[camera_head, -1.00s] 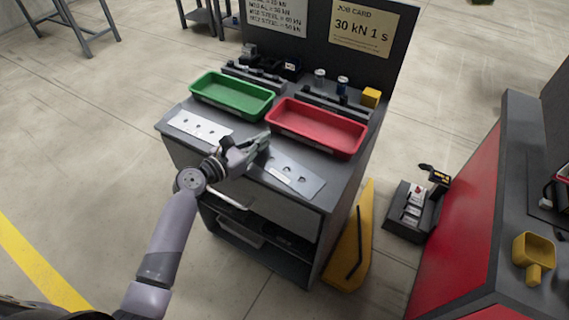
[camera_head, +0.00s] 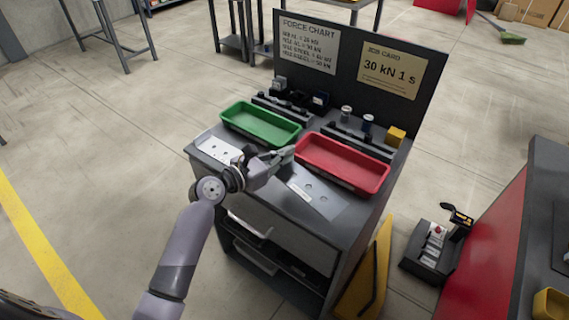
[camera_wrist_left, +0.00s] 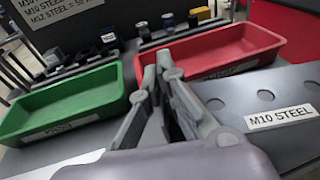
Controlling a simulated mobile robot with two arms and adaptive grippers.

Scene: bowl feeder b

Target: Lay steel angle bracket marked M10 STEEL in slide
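A grey plate (camera_head: 330,204) with round holes lies at the front right of the bench top. In the left wrist view its white label (camera_wrist_left: 281,116) reads M10 STEEL. It looks flat; no upright leg is clear. My left gripper (camera_head: 289,152) is above the bench, near the gap between the green and red trays, left of and behind the label. In the left wrist view my left gripper (camera_wrist_left: 158,68) has its fingertips together with nothing seen between them. I cannot pick out a slide with certainty. My right gripper is not in view.
A green tray (camera_head: 255,138) and a red tray (camera_head: 318,164) stand on the bench. A lighter plate (camera_head: 217,147) with holes lies front left. Small parts stand behind the trays, before an upright board (camera_head: 343,83). A yellow panel (camera_head: 366,277) leans at the bench's right side.

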